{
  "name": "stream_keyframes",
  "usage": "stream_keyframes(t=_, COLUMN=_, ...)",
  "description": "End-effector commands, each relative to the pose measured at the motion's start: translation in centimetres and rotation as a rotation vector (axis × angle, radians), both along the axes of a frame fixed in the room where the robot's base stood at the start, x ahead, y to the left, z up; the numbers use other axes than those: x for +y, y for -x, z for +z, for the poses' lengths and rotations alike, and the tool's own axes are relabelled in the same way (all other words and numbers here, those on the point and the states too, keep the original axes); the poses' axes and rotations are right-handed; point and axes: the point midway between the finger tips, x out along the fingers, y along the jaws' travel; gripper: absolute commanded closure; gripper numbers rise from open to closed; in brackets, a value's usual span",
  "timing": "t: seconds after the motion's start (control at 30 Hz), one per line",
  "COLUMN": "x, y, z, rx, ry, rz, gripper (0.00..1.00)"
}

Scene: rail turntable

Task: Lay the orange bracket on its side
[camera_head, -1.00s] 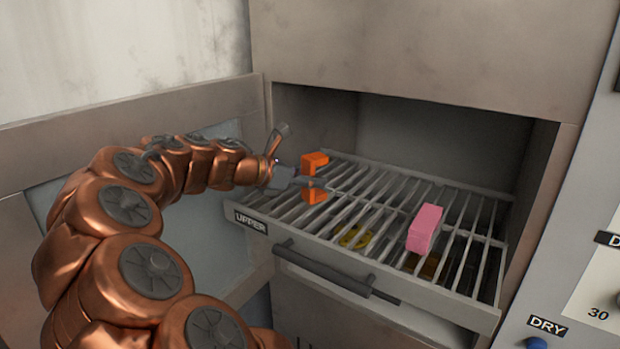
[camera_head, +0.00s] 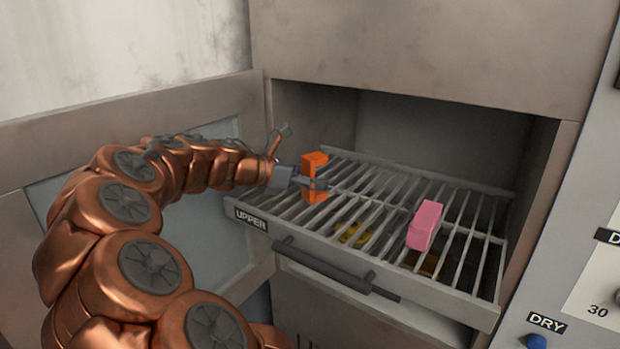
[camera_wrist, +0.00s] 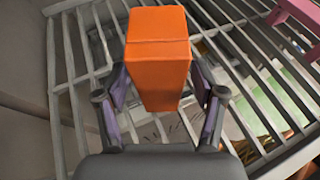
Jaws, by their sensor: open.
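The orange bracket (camera_head: 314,165) stands upright near the left end of the slatted rack (camera_head: 330,242) in the head view. In the wrist view the bracket (camera_wrist: 158,55) shows its flat top and near face. My gripper (camera_head: 312,184) is open at the bracket. In the wrist view its two fingers (camera_wrist: 160,90) lie on either side of the bracket, with a small gap visible at the right finger. Contact on the left side is hard to tell. The bracket's foot is partly hidden by the gripper.
A pink block (camera_head: 425,225) stands on the rack to the right. Yellow items (camera_head: 353,233) show below the slats. The rack, labelled UPPER, is pulled out with a dark handle (camera_head: 335,268) in front. An open door (camera_head: 130,130) is at the left; cabinet walls enclose the rack's back.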

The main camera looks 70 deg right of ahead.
Motion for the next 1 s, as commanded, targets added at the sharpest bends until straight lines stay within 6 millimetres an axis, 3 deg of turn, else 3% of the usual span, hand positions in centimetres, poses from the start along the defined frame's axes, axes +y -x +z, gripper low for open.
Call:
stream_keyframes(t=0.33, x=1.0, y=-0.9, z=0.5, rx=-0.002, ry=0.000, rz=0.004, gripper=0.31)
stream_keyframes(t=0.8, x=7.0, y=-4.9, z=3.5, rx=-0.001, ry=-0.001, rz=0.003, gripper=0.31)
stream_keyframes(t=1.0, x=8.7, y=-6.0, z=4.3, rx=0.000, ry=0.000, rz=0.001, gripper=0.31)
